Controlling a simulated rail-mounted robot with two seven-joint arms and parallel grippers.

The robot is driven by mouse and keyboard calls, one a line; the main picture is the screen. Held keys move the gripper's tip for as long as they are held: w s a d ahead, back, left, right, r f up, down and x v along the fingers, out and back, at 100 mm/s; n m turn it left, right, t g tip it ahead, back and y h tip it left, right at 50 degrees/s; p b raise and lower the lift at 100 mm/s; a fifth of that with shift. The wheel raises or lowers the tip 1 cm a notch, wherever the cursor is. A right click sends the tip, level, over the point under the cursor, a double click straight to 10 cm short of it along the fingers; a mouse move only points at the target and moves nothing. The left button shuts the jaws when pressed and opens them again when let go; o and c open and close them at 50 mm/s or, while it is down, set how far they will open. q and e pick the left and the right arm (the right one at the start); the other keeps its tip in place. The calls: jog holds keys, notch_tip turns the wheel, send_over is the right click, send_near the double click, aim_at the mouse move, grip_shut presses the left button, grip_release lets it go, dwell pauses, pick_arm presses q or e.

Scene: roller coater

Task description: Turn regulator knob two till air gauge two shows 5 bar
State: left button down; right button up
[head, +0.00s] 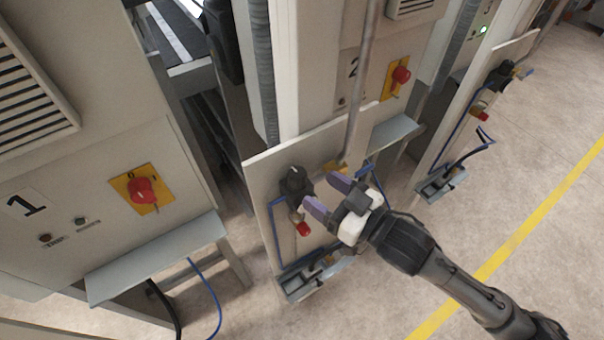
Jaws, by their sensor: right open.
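The black regulator knob (294,180) is at the upper left of the pale board (265,172) below cabinet two, which carries the number 2 (355,67). My right gripper (318,190) is open, with its two purple fingers pointing left toward the knob. The fingertips look just right of the knob, and nothing shows between them. I cannot tell their exact distance from it. No readable gauge face shows; my gripper covers part of the board. My left gripper is not in view.
A red-handled valve (303,229) sits below the knob, close to the lower finger. A grey pipe (362,75) runs down above the gripper. A red rotary switch (401,75) is on cabinet two. Cabinet one (90,185) stands left; another regulator board (450,130) stands right. Floor at right is clear.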

aim_at(305, 180)
jog(key=shift+x, duration=2.8)
